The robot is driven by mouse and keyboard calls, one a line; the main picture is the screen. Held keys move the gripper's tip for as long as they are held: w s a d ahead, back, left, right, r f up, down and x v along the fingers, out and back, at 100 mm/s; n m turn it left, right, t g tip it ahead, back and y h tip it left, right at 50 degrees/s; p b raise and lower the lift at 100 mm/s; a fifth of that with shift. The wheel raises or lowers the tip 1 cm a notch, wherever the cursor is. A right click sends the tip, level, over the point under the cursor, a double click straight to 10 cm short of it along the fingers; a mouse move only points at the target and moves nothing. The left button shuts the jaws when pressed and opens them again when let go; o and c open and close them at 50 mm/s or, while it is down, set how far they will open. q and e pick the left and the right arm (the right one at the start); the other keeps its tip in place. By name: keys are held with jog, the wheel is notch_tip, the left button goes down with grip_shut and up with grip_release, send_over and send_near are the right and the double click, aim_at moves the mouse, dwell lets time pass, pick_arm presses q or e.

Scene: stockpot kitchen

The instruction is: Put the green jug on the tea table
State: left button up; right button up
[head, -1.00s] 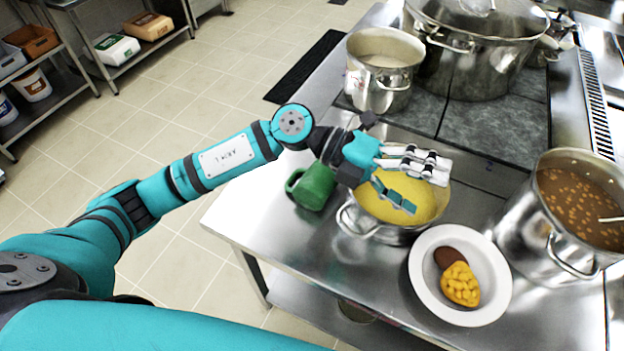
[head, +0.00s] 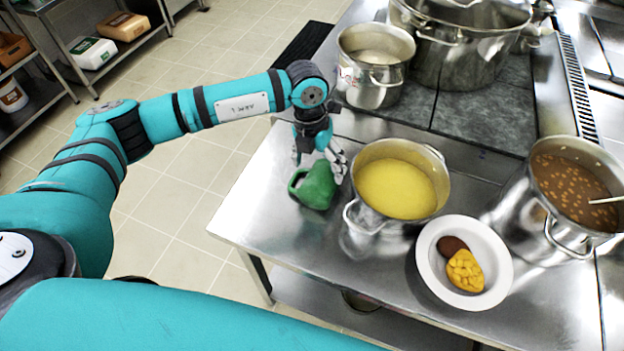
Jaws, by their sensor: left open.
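The green jug (head: 318,187) stands near the left edge of the steel counter (head: 262,210), just left of a pot of yellow soup. Its handle points left. My left gripper (head: 320,160) points down right behind and above the jug, with fingers on both sides of its far end. The gripper is open; the jug hides part of the fingers, and I cannot tell whether they touch it. My right gripper is not in view. I see no tea table in this view.
The yellow soup pot (head: 397,188) is close to the jug's right. A white plate with food (head: 430,272) is at the front. A bean pot (head: 574,195) stands at right. A smaller pot (head: 374,62) and a large stockpot (head: 455,50) stand behind. Open floor lies left.

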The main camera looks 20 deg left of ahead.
aim_at(320, 175)
pick_arm(q)
jog(key=shift+d+f, duration=0.25)
jog(key=shift+f, duration=0.95)
jog(key=shift+f+p, duration=0.3)
jog(key=shift+p, duration=0.25)
notch_tip(320, 175, down, 4)
jog(key=shift+d+r+p, duration=0.1)
jog(key=shift+r+p, duration=0.05)
jog(key=shift+p, duration=0.7)
jog(key=shift+f, duration=0.45)
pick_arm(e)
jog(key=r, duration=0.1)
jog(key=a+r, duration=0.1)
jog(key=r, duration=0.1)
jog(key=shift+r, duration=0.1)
pick_arm(q)
jog(key=shift+c, duration=1.1)
jog(key=c, duration=0.8)
jog(key=shift+w+r, duration=0.1)
jog(key=shift+c, duration=0.9)
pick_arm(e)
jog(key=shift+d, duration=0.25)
